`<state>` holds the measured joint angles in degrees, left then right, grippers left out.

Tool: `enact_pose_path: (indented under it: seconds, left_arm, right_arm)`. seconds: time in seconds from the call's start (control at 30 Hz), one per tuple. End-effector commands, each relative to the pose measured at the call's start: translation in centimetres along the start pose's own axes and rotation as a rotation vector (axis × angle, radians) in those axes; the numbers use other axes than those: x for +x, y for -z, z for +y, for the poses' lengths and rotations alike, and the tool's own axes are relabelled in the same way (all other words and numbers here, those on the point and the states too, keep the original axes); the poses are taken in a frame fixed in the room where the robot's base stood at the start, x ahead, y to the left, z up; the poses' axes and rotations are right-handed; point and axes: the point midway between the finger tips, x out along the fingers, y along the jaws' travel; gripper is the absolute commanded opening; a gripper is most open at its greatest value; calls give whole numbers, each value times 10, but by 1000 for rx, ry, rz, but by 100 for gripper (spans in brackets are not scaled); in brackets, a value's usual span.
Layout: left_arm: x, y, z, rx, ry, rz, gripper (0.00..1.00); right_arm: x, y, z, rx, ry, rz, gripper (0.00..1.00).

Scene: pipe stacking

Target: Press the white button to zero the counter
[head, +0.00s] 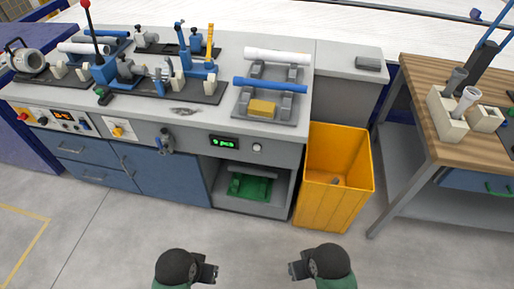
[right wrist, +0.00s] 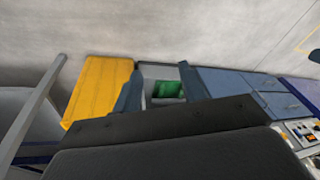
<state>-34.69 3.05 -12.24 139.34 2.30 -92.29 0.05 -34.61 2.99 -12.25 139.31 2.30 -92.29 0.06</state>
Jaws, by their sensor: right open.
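The white button (head: 257,147) is a small round knob on the grey front panel of the workbench, to the right of the counter (head: 224,142). The counter has a black display with green characters that seem to read "9 pcs", though the digit is small. Nothing touches the button. My left gripper (head: 209,272) is low in the head view, in front of the bench and well short of it; its jaw opening cannot be made out. My right gripper (head: 296,270) is open and empty, below and to the right of the button, also clear of the bench.
A yellow bin (head: 333,205) stands right of the open shelf, which holds a green crate (head: 250,187); both also show in the right wrist view. A blue pipe (head: 270,85) and a white pipe lie on a rack on the bench. A wooden-topped table (head: 440,75) stands at right. The floor before the bench is clear.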

Motion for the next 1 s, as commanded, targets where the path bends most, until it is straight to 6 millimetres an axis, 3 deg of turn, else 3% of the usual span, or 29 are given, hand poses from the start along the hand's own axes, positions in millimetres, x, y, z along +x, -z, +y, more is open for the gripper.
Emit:
enact_pose_path:
  seconds: [0.03,0.2,1.0]
  left_arm:
    - [0,0,0,0,0,0,36]
    - [0,0,0,0,0,0,36]
    - [0,0,0,-1,-1,0,36]
  right_arm:
    - [0,0,0,0,0,0,32]
    - [0,0,0,0,0,-1,0]
    - [0,-2,0,0,0,-2,0]
